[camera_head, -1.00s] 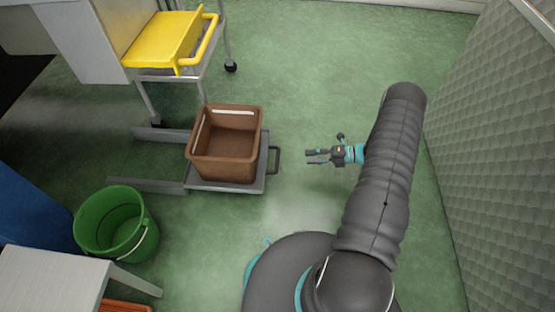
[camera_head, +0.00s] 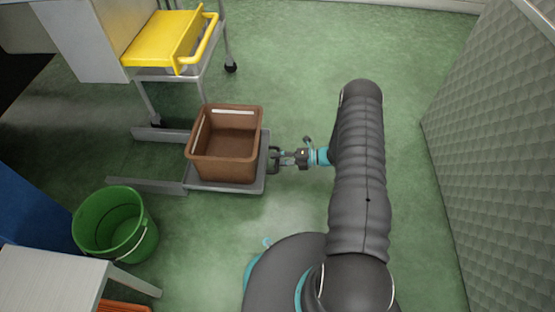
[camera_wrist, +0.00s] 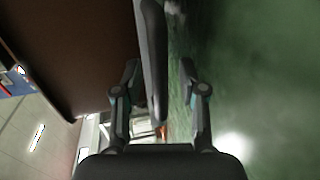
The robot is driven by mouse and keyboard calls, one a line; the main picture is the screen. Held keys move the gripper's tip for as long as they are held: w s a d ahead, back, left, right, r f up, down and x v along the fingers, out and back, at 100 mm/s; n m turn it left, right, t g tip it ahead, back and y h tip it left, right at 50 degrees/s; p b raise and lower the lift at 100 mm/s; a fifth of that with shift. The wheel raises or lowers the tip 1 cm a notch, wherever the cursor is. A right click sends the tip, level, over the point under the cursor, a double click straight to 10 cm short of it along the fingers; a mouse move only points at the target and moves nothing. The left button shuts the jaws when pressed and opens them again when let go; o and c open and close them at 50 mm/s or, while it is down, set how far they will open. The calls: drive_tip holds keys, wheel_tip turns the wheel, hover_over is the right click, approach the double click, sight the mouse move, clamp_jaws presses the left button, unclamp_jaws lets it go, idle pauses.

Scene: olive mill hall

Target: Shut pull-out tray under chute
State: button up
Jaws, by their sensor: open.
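The pull-out tray (camera_head: 226,186) is a low grey platform, standing out to the right of its rails on the floor. A brown open crate (camera_head: 226,158) stands on it and looks empty. The tray's dark handle (camera_head: 274,160) is on its right edge. My gripper (camera_head: 280,157) is open at the handle. In the wrist view my gripper (camera_wrist: 160,85) has one finger on each side of a dark bar, the handle (camera_wrist: 153,60). The crate (camera_wrist: 75,50) fills the upper left there. Whether the fingers touch the handle I cannot tell.
A yellow-topped cart (camera_head: 165,38) on castors stands behind. A green bucket (camera_head: 115,225) and a pale table (camera_head: 50,285) are at lower left. A grey textured panel (camera_head: 490,150) stands at right. The green floor between handle and panel is clear apart from my arm.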

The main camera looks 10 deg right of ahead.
drive_tip(key=shift+a, duration=0.2)
clamp_jaws()
